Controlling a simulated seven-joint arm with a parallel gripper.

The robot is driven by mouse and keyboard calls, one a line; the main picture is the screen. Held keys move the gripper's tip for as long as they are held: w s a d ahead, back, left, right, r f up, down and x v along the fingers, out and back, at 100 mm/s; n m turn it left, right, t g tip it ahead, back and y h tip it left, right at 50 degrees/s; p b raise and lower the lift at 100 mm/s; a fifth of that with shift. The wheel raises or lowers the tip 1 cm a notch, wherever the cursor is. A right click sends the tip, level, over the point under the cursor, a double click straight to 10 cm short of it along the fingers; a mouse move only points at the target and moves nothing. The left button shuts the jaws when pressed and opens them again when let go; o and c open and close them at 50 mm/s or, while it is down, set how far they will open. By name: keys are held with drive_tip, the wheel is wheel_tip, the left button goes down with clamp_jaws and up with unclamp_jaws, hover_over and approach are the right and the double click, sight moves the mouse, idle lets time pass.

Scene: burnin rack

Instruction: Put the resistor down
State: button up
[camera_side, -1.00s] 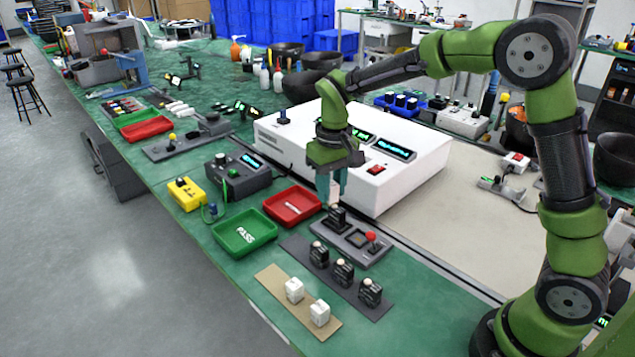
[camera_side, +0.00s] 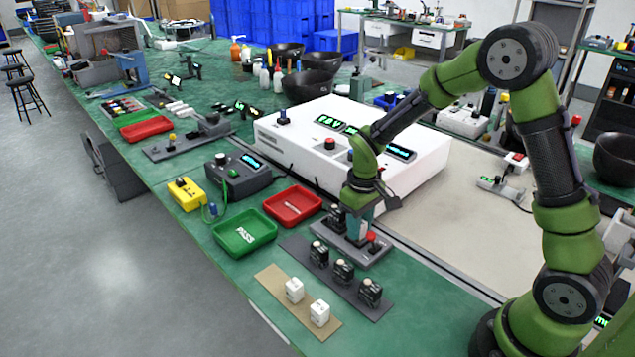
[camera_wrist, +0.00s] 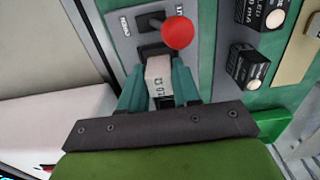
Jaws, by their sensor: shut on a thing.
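The resistor (camera_wrist: 158,78) is a pale block marked with an Ω. My gripper (camera_wrist: 160,88) is shut on it, with a teal finger on each side. In the side view my gripper (camera_side: 357,236) is low over the grey test fixture (camera_side: 345,252), and its fingers hide the resistor there. In the wrist view the resistor's far end is at a dark recess in the fixture (camera_wrist: 126,22), beside the red ball lever (camera_wrist: 178,32). I cannot tell whether it touches the bottom. Two white blocks (camera_side: 294,290) stand on a tan strip (camera_side: 268,278).
A green PASS tray (camera_side: 240,250) and a red tray (camera_side: 313,211) lie left of the fixture. A dark strip (camera_side: 300,252) with black blocks (camera_side: 342,270) is in front of it. A large white instrument (camera_side: 415,165) stands behind.

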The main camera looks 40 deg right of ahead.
drive_tip(key=shift+f, duration=0.25)
drive_tip(key=shift+f, duration=0.15)
drive_tip(key=o, duration=1)
drive_tip(key=shift+o, duration=0.2)
wheel_tip(320, 180, up, 12)
drive_tip(key=s+a+r+m+t+y, duration=0.1)
drive_tip(key=s+a+r+m+t, duration=0.1)
drive_tip(key=s, duration=0.5)
drive_tip(key=s+a+r+m+t+y, duration=0.1)
drive_tip(key=s+a+r+m+t, duration=0.1)
drive_tip(key=s+r+t, duration=0.3)
drive_tip(key=s+a+r, duration=0.1)
drive_tip(key=s+r, duration=0.1)
drive_tip(key=s, duration=0.1)
drive_tip(key=shift+s+a+r, duration=0.15)
drive_tip(key=shift+s+r, duration=0.1)
drive_tip(key=shift+r, duration=0.05)
